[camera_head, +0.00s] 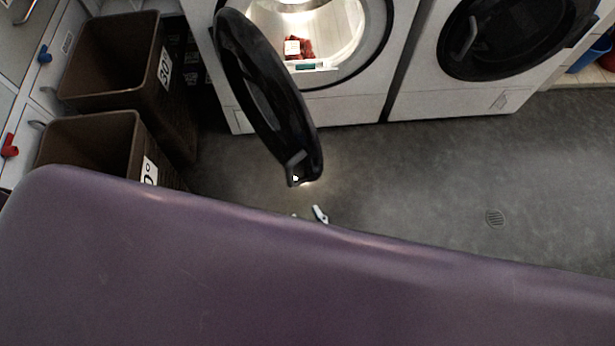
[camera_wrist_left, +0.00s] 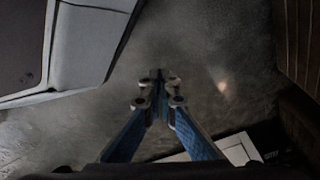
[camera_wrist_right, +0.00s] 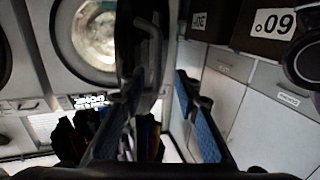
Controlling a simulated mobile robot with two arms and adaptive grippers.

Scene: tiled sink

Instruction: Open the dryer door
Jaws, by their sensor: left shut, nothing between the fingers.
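The dryer's round black door (camera_head: 268,95) stands swung wide open to the left in the head view. The lit drum opening (camera_head: 335,35) of the dryer is exposed, with a red item (camera_head: 298,46) inside. The door shows nearly edge-on in the right wrist view (camera_wrist_right: 145,50). My right gripper (camera_wrist_right: 157,82) is open, its blue-padded fingers apart near the door; contact cannot be told. In the head view only small parts of it (camera_head: 308,214) show below the door. My left gripper (camera_wrist_left: 158,82) is shut and empty above the floor, and shows only in its wrist view.
A second machine with a closed black door (camera_head: 510,30) stands to the right. Brown bins (camera_head: 110,65) (camera_head: 90,140) stand on the left beside white cabinets. The grey floor (camera_head: 420,175) in front of the machines is clear, with a drain (camera_head: 494,218). A purple surface covers the lower head view.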

